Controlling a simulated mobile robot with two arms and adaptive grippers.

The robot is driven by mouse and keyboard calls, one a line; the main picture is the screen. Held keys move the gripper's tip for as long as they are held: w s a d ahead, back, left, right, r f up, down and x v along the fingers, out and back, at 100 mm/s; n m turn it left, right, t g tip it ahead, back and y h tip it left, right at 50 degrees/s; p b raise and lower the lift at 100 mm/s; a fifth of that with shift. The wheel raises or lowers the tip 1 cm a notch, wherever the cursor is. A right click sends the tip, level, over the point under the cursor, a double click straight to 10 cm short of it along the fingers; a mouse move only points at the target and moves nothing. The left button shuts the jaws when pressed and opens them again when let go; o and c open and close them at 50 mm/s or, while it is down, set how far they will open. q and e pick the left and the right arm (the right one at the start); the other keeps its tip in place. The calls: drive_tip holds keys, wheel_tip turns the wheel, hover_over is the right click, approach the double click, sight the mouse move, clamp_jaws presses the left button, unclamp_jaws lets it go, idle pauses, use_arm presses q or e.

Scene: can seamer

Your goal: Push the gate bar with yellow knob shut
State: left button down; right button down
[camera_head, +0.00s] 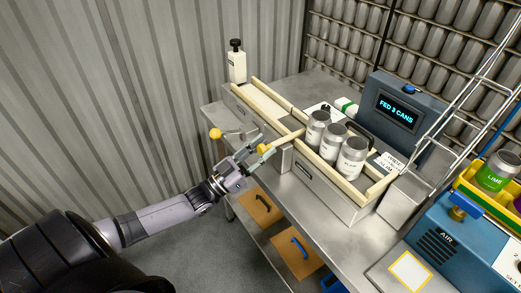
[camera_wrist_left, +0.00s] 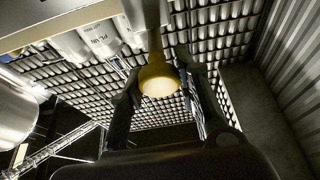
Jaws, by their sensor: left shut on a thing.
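The gate bar (camera_head: 288,138) is a cream bar lying across the cream-railed can lane, and its yellow knob (camera_head: 262,148) is at the near end. My left gripper (camera_head: 262,152) is at this knob, with its fingers on either side. In the left wrist view the yellow knob (camera_wrist_left: 158,80) sits between the two dark fingers (camera_wrist_left: 160,88), which are shut on it. A second yellow knob (camera_head: 215,133) stands to the left on a thin metal rod. My right gripper is not in view.
Several silver cans (camera_head: 334,142) stand in the lane right of the bar. A white bottle (camera_head: 236,65) stands at the lane's far left. A display box (camera_head: 397,105) reads "FED 3 CANS". A blue AIR unit (camera_head: 445,240) stands right.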

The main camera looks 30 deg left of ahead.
sight(272, 144)
use_arm(q)
drive_tip(key=w, duration=0.1)
drive_tip(key=w+d+b, duration=0.1)
drive_tip(key=shift+w, duration=0.35)
drive_tip(key=shift+s, duration=0.1)
drive_tip(key=c, duration=1.6)
unclamp_jaws()
drive_tip(key=shift+c, duration=0.2)
drive_tip(key=o, duration=0.4)
drive_tip(key=shift+w+d, duration=0.1)
drive_tip(key=shift+w, duration=0.1)
drive_tip(key=shift+o, duration=0.2)
drive_tip(key=shift+s, duration=0.1)
drive_tip(key=v, duration=1.2)
